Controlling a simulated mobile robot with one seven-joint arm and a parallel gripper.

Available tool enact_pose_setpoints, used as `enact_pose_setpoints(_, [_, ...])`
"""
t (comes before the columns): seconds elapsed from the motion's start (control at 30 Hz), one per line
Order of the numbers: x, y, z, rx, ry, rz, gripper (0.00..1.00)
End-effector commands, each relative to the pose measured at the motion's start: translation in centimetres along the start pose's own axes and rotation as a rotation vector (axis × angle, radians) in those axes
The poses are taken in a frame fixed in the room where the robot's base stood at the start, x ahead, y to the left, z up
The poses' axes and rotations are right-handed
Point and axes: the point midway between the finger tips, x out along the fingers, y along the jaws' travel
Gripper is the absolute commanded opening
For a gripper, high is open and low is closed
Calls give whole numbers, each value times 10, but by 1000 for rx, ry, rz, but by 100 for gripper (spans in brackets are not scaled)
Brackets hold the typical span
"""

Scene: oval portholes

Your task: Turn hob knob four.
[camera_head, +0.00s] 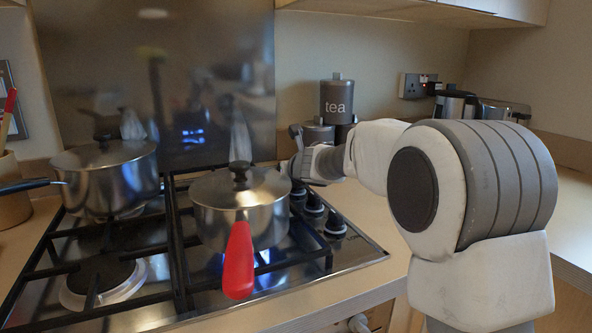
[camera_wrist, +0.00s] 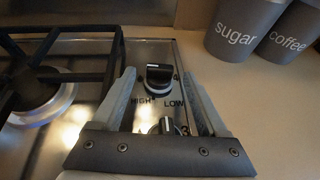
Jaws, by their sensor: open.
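The wrist view shows a black hob knob (camera_wrist: 158,76) with a pale base at the far end of the knob row, with HIGH and LOW printed on the steel below it. A small mark beside it may be a 4, but is too small to be sure. My gripper (camera_wrist: 159,82) is open, with one finger on each side of this knob in the picture; I cannot tell whether either touches it. A second knob (camera_wrist: 167,126) shows nearer, partly hidden by the gripper body. In the head view my gripper (camera_head: 296,162) is over the back of the knob row (camera_head: 313,205), fingertips unclear.
A steel pan (camera_head: 240,208) with a red handle (camera_head: 239,262) sits just left of the knobs. Another lidded pan (camera_head: 107,178) is at the left. A tea canister (camera_head: 337,98) stands behind my gripper; sugar (camera_wrist: 240,30) and coffee (camera_wrist: 288,35) canisters are at the wrist view's upper right.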

Motion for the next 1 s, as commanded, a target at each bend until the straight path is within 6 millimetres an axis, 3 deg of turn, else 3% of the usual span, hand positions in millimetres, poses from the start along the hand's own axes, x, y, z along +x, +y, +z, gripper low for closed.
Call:
enact_pose_setpoints(0.7, [-127, -1, 3, 0, -2, -2, 76])
enact_pose_setpoints(1.0, [-163, 0, 1, 1, -1, 0, 76])
